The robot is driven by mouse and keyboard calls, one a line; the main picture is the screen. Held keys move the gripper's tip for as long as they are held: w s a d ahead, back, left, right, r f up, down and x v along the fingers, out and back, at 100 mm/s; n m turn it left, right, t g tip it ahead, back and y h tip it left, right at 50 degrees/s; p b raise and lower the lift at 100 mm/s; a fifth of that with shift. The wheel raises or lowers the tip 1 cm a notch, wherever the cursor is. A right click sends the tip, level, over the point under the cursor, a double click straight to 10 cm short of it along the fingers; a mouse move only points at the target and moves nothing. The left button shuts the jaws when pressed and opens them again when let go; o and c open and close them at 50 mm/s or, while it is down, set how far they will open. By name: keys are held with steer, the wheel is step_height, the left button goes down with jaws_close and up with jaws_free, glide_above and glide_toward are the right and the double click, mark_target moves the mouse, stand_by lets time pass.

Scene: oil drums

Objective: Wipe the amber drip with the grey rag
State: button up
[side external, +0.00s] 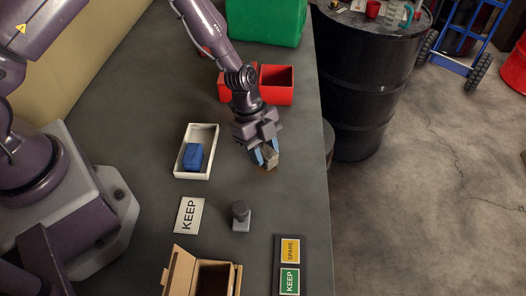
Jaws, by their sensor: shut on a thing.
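My gripper (264,155) points down over the right middle of the grey bench, with its blue fingers shut on a small grey-brown folded piece, the grey rag (270,158). The rag is at or just above the bench top; I cannot tell whether it touches. A thin amber-brown trace, apparently the amber drip (263,169), shows at the rag's lower edge. The rag and fingers hide most of that spot.
A white tray (211,150) with a blue block (192,157) stands left of my gripper. A red bin (277,86) is behind it. The bench edge is to the right.

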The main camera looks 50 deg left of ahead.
mark_target(266, 189)
steer(key=s+d, duration=0.3)
steer(key=shift+s+d, duration=0.55)
steer(key=shift+s+d+r, duration=0.15)
steer(key=shift+s+d, duration=0.2)
step_height(266, 189, up, 8)
steer(key=shift+f, duration=0.2)
stand_by(0.4)
